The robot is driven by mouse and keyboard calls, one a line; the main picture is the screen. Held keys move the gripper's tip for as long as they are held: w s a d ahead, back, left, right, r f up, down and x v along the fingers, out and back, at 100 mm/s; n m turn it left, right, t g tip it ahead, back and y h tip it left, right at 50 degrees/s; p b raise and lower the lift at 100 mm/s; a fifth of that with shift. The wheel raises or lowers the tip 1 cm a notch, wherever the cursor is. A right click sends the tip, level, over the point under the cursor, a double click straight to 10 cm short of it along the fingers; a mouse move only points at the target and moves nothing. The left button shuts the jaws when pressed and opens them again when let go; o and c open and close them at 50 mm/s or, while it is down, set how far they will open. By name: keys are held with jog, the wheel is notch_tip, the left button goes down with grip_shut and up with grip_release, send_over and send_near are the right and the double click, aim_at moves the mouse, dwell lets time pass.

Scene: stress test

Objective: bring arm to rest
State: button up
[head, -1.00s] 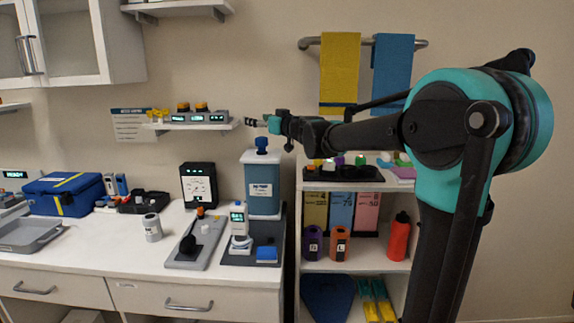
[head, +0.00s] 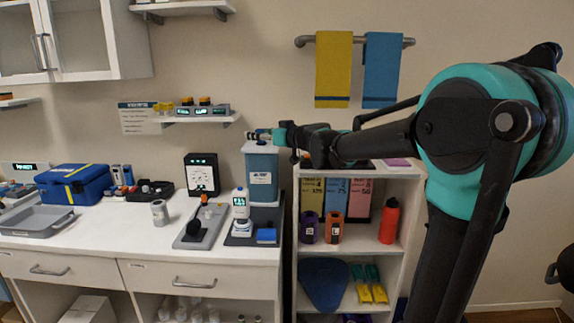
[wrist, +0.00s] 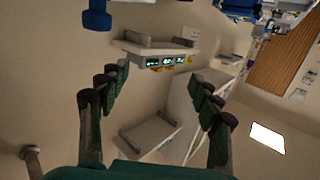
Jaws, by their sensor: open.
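My gripper (head: 262,134) is at the end of my outstretched arm in the head view, in front of the top of the blue-grey container (head: 262,175). In the wrist view my gripper (wrist: 160,95) shows its two fingers spread wide apart with nothing between them. It is open and empty. My arm reaches in from the right, roughly level, across the front of the white shelf unit. The gripper's fingertips are small in the head view.
A white counter (head: 120,235) carries a blue case (head: 75,184), a grey tray (head: 38,222) and several devices. A wall shelf (head: 197,119) with a display unit is left of my gripper. The shelf unit (head: 350,250) holds bottles and boxes. Towels (head: 383,70) hang above.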

jog(key=s+d+f+m+g+h, duration=0.1)
jog(key=s+d+f+g+h, duration=0.15)
jog(key=s+d+f, duration=0.65)
jog(key=s+d+f+m+g+h, duration=0.25)
jog(key=s+f, duration=0.45)
jog(key=f, duration=0.6)
jog(key=s+d+f+m+g+h, duration=0.2)
jog(key=s+d+f+m+h, duration=0.3)
jog(key=s+d+f, duration=1.1)
jog(key=shift+s+d+f+h, duration=0.2)
jog(key=shift+s+f+h, duration=0.3)
jog(key=shift+s+h, duration=0.55)
